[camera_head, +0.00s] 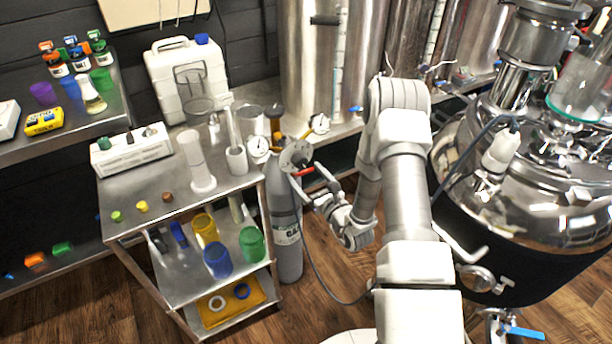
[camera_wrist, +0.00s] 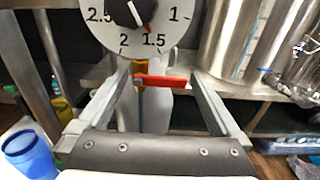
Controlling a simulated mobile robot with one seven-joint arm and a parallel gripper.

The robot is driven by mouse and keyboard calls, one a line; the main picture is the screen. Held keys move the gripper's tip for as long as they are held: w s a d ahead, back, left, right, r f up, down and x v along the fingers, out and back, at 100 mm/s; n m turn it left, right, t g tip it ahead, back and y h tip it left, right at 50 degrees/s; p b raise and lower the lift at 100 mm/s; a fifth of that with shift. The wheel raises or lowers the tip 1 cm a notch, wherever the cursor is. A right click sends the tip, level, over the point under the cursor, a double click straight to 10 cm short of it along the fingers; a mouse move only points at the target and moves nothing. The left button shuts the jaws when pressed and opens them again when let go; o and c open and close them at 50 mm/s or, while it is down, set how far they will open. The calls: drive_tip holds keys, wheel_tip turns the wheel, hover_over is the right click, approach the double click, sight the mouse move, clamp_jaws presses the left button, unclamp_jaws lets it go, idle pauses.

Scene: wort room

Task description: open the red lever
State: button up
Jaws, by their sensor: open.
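The red lever (camera_head: 305,172) is a short bar just below a round dial (camera_head: 297,155) at the top of a grey gas cylinder (camera_head: 286,220). In the wrist view the red lever (camera_wrist: 163,81) lies nearly level, between the two fingers. The dial (camera_wrist: 132,22) above it is white with numbers and a black pointer knob. My gripper (camera_head: 308,179) reaches in from the right with its fingers spread. In the wrist view my gripper (camera_wrist: 163,74) is open with a finger on either side of the lever; whether the right finger touches its end is unclear.
Two round gauges (camera_head: 258,149) (camera_head: 319,124) flank the dial. A metal cart (camera_head: 140,200) with cylinders and coloured cups stands left of the gas cylinder. A large steel vessel (camera_head: 540,190) stands to the right of my arm. A thin hose (camera_head: 318,278) hangs near the floor.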

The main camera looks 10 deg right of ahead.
drive_tip(key=shift+w+a, duration=0.1)
drive_tip(key=shift+w, duration=0.1)
drive_tip(key=c, duration=1.1)
drive_tip(key=shift+f+m, duration=0.2)
drive_tip(key=shift+m, duration=0.6)
drive_tip(key=shift+f+m, duration=0.2)
drive_tip(key=shift+m, duration=0.6)
drive_tip(key=o, duration=1.1)
